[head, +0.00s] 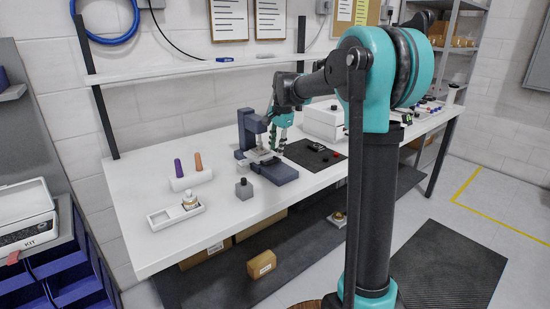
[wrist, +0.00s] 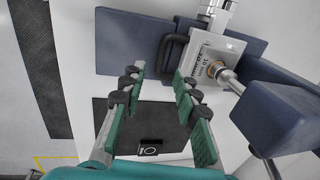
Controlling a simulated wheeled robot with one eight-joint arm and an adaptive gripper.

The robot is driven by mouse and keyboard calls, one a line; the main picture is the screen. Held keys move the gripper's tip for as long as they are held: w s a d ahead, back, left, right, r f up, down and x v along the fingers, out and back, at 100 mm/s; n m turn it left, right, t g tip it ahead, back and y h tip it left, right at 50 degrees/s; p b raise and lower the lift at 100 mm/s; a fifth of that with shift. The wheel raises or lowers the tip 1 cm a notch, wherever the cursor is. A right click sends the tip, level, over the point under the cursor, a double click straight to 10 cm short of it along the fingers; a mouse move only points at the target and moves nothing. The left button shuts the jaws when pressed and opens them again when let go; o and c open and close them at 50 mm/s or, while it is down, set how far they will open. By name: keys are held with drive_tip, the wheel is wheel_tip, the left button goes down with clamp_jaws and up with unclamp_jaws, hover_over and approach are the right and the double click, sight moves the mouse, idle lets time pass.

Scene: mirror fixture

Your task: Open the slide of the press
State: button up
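The press (head: 248,132) is a dark blue fixture on the white bench, with an upright column and a low base (head: 275,172). In the wrist view its blue base (wrist: 130,30) lies at the top. The slide (wrist: 205,55) is a pale metal block with printed marks, and a dark U-shaped handle (wrist: 164,52) sticks out from its left side. My gripper (head: 277,150) is beside the press, pointing down. In the wrist view my gripper (wrist: 160,76) has its green fingers apart, with the handle just beyond and between the tips. Contact cannot be told.
A black mat (head: 300,153) with small parts lies right of the press. A white box (head: 322,122) stands behind it. A grey block (head: 244,189), a holder with two handles (head: 191,181) and a white tray (head: 163,217) stand to the left.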

sight(275, 163)
drive_tip(key=shift+w+a+f, duration=0.15)
drive_tip(key=shift+w+f, duration=0.05)
drive_tip(key=shift+f, duration=1)
drive_tip(key=shift+w+a+f, duration=0.1)
drive_tip(key=shift+w+f, duration=0.05)
drive_tip(key=shift+f, duration=1.05)
clamp_jaws()
